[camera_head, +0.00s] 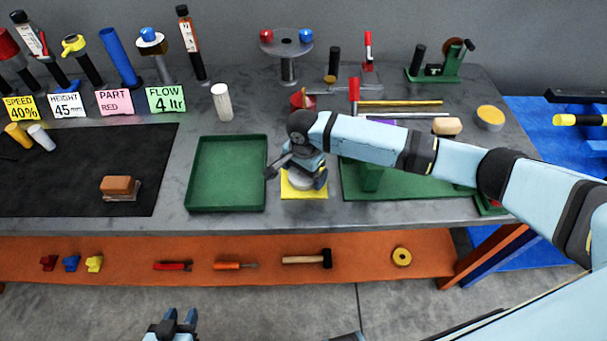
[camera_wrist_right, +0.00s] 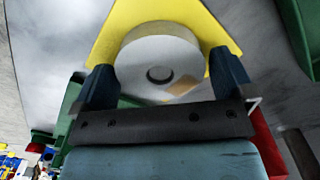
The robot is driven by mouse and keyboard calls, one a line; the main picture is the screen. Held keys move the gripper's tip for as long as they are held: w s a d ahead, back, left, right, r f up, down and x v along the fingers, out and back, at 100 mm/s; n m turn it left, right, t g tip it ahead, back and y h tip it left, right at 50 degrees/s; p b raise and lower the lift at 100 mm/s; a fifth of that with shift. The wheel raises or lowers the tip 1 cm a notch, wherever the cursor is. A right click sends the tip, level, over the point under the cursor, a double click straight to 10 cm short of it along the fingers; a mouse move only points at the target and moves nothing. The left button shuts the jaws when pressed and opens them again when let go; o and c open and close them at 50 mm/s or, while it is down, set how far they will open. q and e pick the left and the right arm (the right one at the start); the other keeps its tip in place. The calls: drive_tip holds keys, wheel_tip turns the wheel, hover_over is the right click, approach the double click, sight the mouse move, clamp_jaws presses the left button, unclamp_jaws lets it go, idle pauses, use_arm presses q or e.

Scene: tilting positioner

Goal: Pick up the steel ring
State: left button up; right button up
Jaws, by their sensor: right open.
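The steel ring (camera_wrist_right: 133,62), a pale grey disc with a small dark central hole, lies flat on a yellow square pad (camera_wrist_right: 108,35). In the head view the ring (camera_head: 299,183) shows partly under my right gripper (camera_head: 302,178), and the yellow pad (camera_head: 290,193) lies on the bench. In the right wrist view my right gripper (camera_wrist_right: 164,70) is open, with a dark blue finger on each side of the ring. I cannot tell whether the fingers touch it. My left gripper (camera_head: 181,316) is open and empty at the bottom of the head view, in front of the bench and away from the ring.
A green tray (camera_head: 190,183) stands left of the pad. A green fixture base (camera_head: 420,188) with a red-handled part is to the right, partly behind my right arm. A black mat (camera_head: 60,190) with a brown block lies further left. An orange shelf (camera_head: 200,248) holds tools below.

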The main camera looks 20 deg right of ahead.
drive_tip(key=shift+c, duration=0.2)
drive_tip(key=c, duration=1.1)
drive_tip(key=shift+c, duration=0.2)
drive_tip(key=shift+r, duration=0.2)
